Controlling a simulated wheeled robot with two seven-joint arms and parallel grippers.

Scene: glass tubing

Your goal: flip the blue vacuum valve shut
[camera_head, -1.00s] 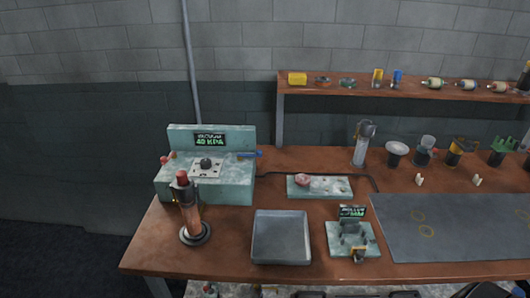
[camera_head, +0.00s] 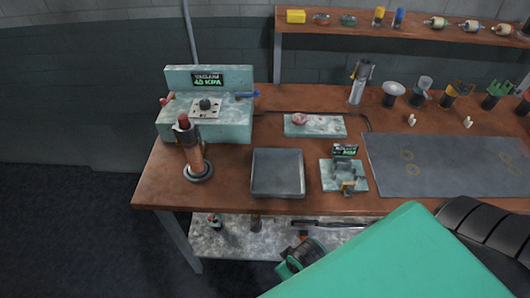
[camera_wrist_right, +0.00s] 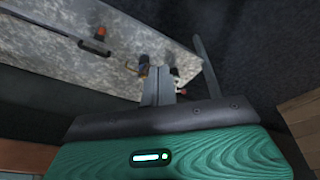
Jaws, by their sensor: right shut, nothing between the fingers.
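The blue valve handle (camera_head: 246,95) sticks out from the right side of a teal vacuum console (camera_head: 232,131) at the back left of the bench. The console's display (camera_head: 208,79) appears to read 40 kPa. The blue handle lies roughly level, pointing right. A red handle (camera_head: 167,99) is on the console's left side. My right arm enters the head view at bottom right, in front of the bench and far from the valve. In the right wrist view my right gripper (camera_wrist_right: 160,84) is shut and empty, with the lower shelf beyond it. My left gripper is not in view.
A red-topped torch-like tool (camera_head: 192,147) stands before the console. A grey tray (camera_head: 278,153), a small display stand (camera_head: 344,176) and a dark mat (camera_head: 450,165) lie on the bench (camera_head: 230,195). Below is a cluttered lower shelf (camera_head: 235,240).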

